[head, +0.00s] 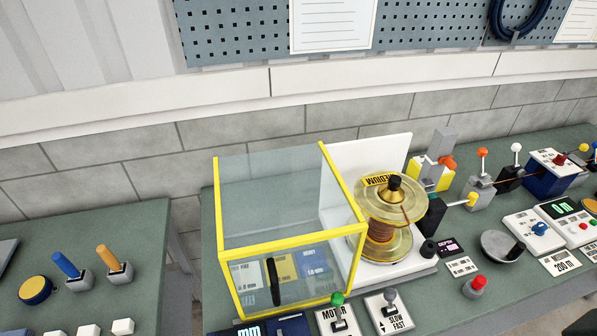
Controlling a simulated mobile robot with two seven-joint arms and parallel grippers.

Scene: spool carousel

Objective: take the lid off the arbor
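A brass-coloured spool (382,240) wound with copper wire stands upright against a white panel, right of the middle in the head view. Its upper flange carries a yellow label (381,180) that seems to read MEDIUM. A dark knobbed cap (394,186) sits on top at the spool's centre; it looks like the lid on the arbor. The arbor itself is hidden by the spool and cap. Neither of my grippers is in view.
A clear guard box with a yellow frame (342,190) and black handle (273,282) stands left of the spool. Levers (338,300), a red button (475,287) and a grey dial (502,246) crowd the front and right. A second bench (130,230) lies left across a gap.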

